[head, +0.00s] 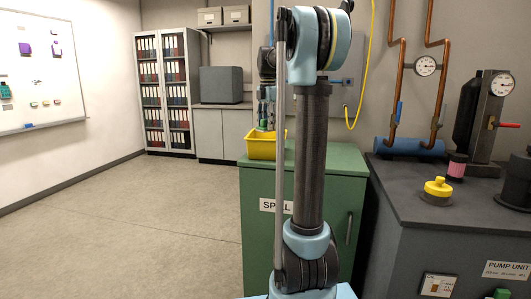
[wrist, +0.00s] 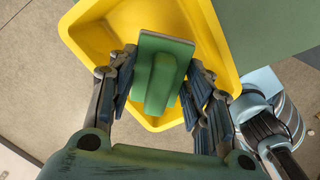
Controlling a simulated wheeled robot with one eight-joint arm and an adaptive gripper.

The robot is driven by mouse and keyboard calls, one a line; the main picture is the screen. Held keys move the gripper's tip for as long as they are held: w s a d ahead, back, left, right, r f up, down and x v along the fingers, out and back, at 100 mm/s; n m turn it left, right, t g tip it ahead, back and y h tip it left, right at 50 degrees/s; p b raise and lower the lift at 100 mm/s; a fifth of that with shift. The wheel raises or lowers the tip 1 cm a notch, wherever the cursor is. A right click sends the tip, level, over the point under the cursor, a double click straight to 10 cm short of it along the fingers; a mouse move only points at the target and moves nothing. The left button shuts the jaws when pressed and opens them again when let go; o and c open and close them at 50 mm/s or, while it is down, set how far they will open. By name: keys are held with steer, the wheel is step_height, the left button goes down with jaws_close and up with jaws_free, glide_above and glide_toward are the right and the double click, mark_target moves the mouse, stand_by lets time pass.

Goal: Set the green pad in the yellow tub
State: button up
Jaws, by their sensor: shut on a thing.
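My gripper (wrist: 158,95) is shut on the green pad (wrist: 165,72), a flat green block with a raised rib, held between its two dark fingers. In the wrist view the pad lies over the opening of the yellow tub (wrist: 90,38). In the head view the yellow tub (head: 259,150) stands on a green cabinet, partly behind my arm. My gripper (head: 264,122) points down at the tub's rim there, with the pad hard to make out. I cannot tell whether the pad touches the tub's floor.
The green cabinet (head: 335,158) has bare top to the right of the tub. A dark bench (head: 400,180) at the right holds a yellow knob (head: 438,188), gauges and pipes. A yellow cable (head: 367,70) hangs on the wall behind. The floor (head: 130,220) at left is clear.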

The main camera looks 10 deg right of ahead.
step_height(320, 180, down, 10)
steer(key=shift+r, duration=0.15)
stand_by(0.4)
steer(key=o, duration=1)
step_height(320, 180, up, 12)
steer(key=shift+r, duration=0.1)
steer(key=shift+d, duration=0.1)
